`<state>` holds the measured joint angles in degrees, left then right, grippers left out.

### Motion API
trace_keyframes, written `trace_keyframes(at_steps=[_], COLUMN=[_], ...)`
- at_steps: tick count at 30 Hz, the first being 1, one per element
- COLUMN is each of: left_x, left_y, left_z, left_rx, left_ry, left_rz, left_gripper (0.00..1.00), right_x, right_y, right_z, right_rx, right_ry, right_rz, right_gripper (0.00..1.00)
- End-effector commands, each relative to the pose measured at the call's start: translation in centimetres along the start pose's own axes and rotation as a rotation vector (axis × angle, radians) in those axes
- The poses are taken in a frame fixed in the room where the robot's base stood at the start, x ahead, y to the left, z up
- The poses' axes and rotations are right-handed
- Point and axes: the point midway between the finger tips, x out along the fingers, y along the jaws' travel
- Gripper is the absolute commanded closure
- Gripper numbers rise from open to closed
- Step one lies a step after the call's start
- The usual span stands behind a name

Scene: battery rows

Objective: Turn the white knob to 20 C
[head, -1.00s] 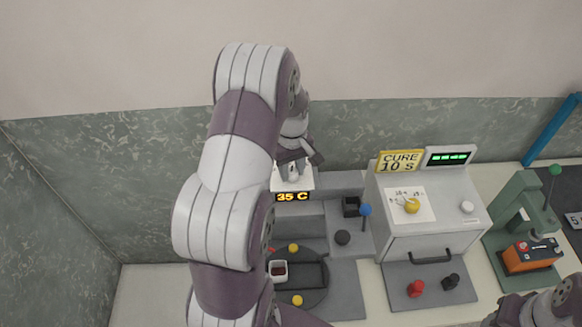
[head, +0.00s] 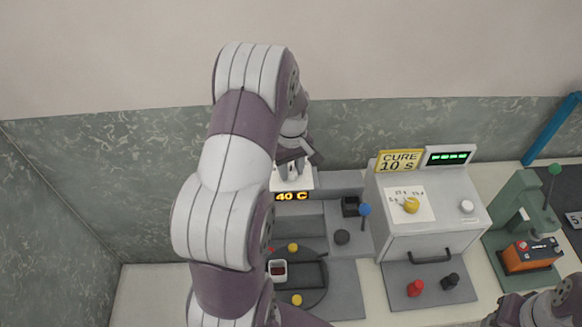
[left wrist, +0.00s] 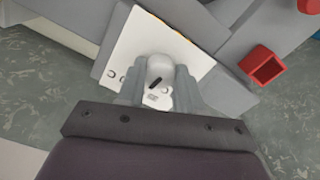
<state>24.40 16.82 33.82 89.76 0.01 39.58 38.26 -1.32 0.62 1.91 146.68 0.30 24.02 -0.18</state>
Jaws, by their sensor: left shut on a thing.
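The white knob (left wrist: 160,68) with a dark pointer mark sits on a white dial plate (left wrist: 128,45) in the left wrist view. My left gripper (left wrist: 158,85) is shut on the knob, one finger on each side. In the head view my left gripper (head: 291,167) is over the dial plate (head: 304,181), partly behind my own arm, and the knob is hidden there. The display (head: 291,197) below the plate reads 40 C in orange. My right gripper cannot be made out; only part of my right arm shows at the lower right.
A grey oven-like box (head: 425,225) with a yellow knob (head: 411,205) and a CURE 10 s sign (head: 399,161) stands to the right. A blue-topped lever (head: 365,209) is close by. A round turntable (head: 310,295) lies in front. A green press (head: 522,210) stands further right.

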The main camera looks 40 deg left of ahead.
Motion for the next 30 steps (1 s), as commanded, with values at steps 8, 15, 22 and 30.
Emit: trace_keyframes(at_steps=[8,15,22,30], left_x=[0.1,0.0,0.0,-4.8], left_y=[-0.1,0.0,0.0,0.1], left_z=[0.1,0.0,0.0,-0.1], left_rx=[0.0,0.0,0.0,0.0], left_ry=[-0.002,-0.002,0.0,0.006], left_rz=[-0.002,-0.001,0.0,0.005], left_gripper=[0.95,0.39,0.39,0.39], right_x=[0.0,0.0,0.0,2.0], right_y=[0.0,0.0,0.0,0.0], right_z=[0.0,0.0,0.0,0.2], right_rx=[0.0,0.0,0.0,0.0], right_ry=[0.0,0.0,0.0,0.0], right_rz=[0.0,0.0,0.0,0.0], right_gripper=[0.57,0.57,0.57,0.57])
